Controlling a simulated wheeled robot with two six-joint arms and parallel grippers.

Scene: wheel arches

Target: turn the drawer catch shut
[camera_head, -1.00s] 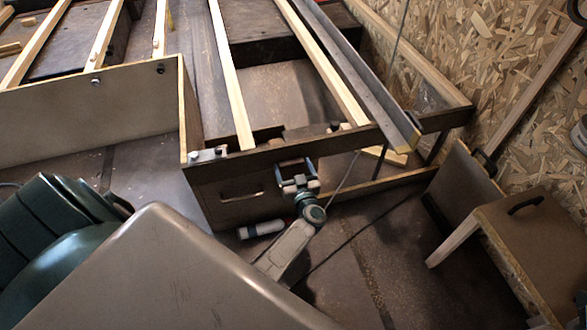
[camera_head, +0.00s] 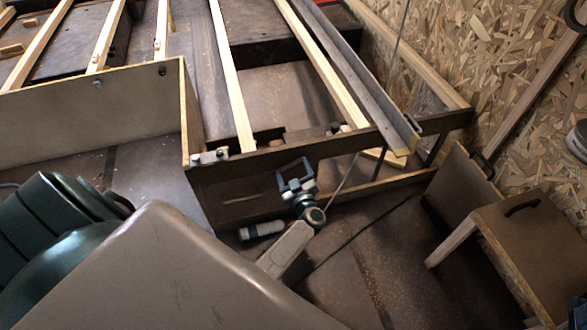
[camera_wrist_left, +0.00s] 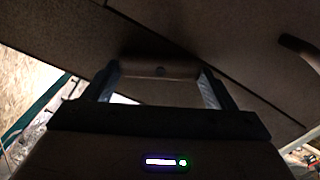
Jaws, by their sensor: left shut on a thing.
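The drawer front (camera_head: 215,205) is a dark brown panel with a slot-like handle (camera_head: 240,198), set below the rail of a wooden frame. My left gripper (camera_head: 293,168) is at the right end of the drawer front, just under the rail. In the left wrist view its two fingers are shut on the catch (camera_wrist_left: 160,70), a short brown bar with a dark screw at its middle. The catch lies at a slant to the panel seam behind it. In the head view my gripper hides most of the catch.
A white and dark cylinder (camera_head: 262,230) lies on the floor below the drawer. Pale slats and a metal angle bar (camera_head: 350,75) run back over the frame. A brown box with a black handle (camera_head: 523,207) stands at the right. Bare floor lies between.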

